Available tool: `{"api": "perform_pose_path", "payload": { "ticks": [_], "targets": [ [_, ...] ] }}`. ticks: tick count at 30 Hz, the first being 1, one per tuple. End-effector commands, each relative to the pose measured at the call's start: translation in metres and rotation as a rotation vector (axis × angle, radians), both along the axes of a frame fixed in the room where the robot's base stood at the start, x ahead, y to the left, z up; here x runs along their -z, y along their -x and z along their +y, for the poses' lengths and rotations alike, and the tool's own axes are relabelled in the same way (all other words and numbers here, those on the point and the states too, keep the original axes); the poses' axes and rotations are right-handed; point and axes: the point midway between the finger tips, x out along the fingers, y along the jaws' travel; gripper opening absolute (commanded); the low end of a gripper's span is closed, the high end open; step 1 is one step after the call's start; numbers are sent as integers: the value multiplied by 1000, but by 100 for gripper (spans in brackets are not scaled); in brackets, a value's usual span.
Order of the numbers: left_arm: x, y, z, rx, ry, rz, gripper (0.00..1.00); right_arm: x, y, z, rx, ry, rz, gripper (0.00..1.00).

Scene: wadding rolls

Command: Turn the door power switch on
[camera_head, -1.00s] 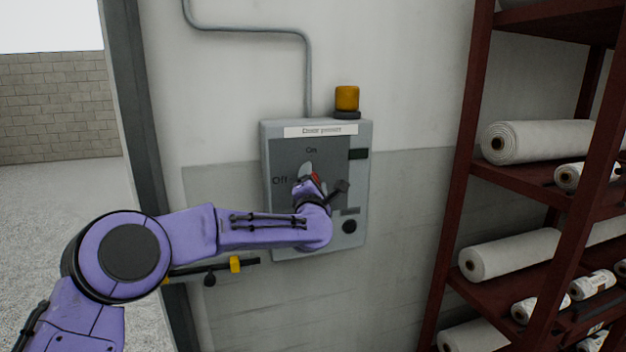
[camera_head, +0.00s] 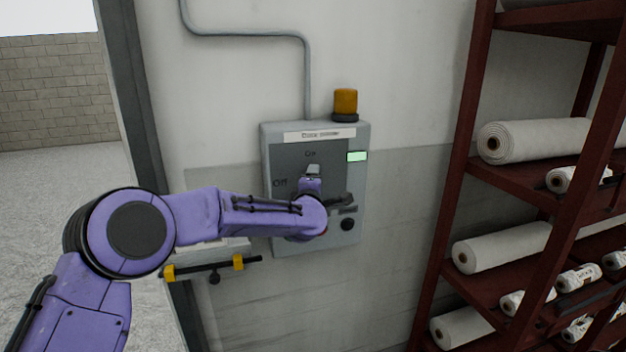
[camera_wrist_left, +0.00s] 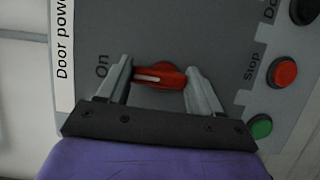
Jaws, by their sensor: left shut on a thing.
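The grey door power switch box (camera_head: 364,200) is on the wall, with "On" printed above its rotary switch and "Off" to the left. In the left wrist view, the switch is a red knob (camera_wrist_left: 160,77) whose white mark points toward the "On" label. My left gripper (camera_wrist_left: 158,80) has one finger at each end of the knob and is shut on it. In the head view, my left gripper (camera_head: 313,172) and forearm hide the knob. A small display (camera_head: 357,156) on the box glows green. My right gripper is not in view.
An amber lamp (camera_head: 345,102) sits on top of the box. In the left wrist view, a red Stop button (camera_wrist_left: 284,73) and a green button (camera_wrist_left: 261,126) are beside the knob. A red-brown shelf (camera_head: 470,180) with white rolls stands to the right.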

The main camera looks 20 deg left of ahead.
Motion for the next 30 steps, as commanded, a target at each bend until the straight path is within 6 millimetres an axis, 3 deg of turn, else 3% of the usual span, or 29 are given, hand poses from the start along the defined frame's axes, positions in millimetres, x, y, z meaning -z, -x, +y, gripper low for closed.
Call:
{"api": "perform_pose_path", "payload": {
  "ticks": [12, 13, 15, 25, 30],
  "targets": [
    [0, 0, 0, 1, -8, 4, 35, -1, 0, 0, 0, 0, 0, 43],
    [0, 0, 0, 1, -8, 4, 68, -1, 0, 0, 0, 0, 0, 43],
    [0, 0, 0, 1, -8, 4, 91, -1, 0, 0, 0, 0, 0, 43],
    [1, 3, -1, 0, -7, 2, 91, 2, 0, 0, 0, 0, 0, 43],
    [4, 30, -6, 2, -6, 2, 91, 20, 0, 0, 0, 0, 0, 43]
  ]
}}
